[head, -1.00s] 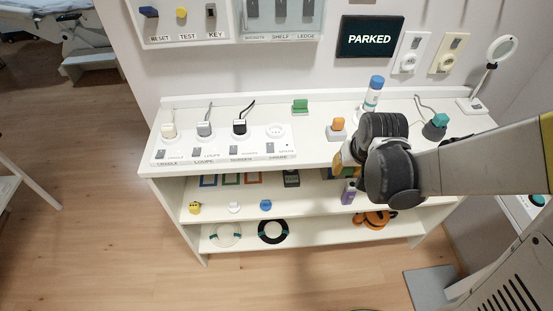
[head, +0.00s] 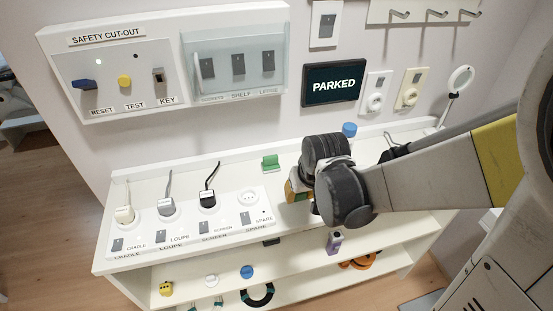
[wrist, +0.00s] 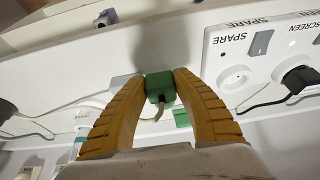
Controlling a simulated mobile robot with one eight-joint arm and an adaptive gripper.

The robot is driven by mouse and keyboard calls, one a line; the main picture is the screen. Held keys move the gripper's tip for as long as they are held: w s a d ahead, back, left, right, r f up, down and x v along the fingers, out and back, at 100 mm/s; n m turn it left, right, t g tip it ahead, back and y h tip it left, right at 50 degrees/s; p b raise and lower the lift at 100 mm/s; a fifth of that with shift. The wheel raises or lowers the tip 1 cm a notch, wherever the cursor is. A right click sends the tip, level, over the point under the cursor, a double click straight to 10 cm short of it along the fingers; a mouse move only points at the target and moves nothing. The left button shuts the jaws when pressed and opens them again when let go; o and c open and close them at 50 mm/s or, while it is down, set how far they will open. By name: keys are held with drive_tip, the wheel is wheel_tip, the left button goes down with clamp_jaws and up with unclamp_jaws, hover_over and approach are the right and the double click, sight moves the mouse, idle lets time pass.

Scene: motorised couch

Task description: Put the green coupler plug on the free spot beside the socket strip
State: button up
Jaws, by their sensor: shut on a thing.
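The green coupler plug (wrist: 158,86) shows in the wrist view between the tips of my gripper (wrist: 160,88), which is shut on it. A pale cord runs from it towards the camera. In the head view my gripper (head: 298,190) is over the shelf unit's top, just right of the socket strip (head: 142,249); the plug is mostly hidden there. The strip's spare socket (head: 248,198) is empty; it also shows in the wrist view (wrist: 236,78). The other sockets hold a cream, a grey and a black plug. I cannot tell whether the held plug touches the top.
A green block (head: 270,163) stands behind the strip's right end. A blue-capped bottle (head: 349,130) is behind my arm. The safety cut-out panel (head: 130,80) and a screen reading PARKED (head: 333,83) are on the wall. Lower shelves hold small objects.

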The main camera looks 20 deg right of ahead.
sight(300, 201)
drive_tip(key=shift+f+b, duration=0.8)
drive_tip(key=shift+f, duration=1.2)
drive_tip(key=shift+f, duration=0.15)
drive_tip(key=o, duration=1.1)
drive_tip(key=shift+c, duration=0.2)
drive_tip(key=shift+r, duration=0.35)
drive_tip(key=s+r+t+p, duration=0.1)
drive_tip(key=s+r+p, duration=0.1)
drive_tip(key=s+r, duration=0.3)
drive_tip(key=s+a+r+t+p, duration=0.1)
drive_tip(key=s+r+p, duration=0.2)
drive_tip(key=r, duration=1.1)
drive_tip(key=s, duration=0.3)
drive_tip(key=shift+r+t, duration=0.3)
drive_tip(key=shift+t, duration=0.1)
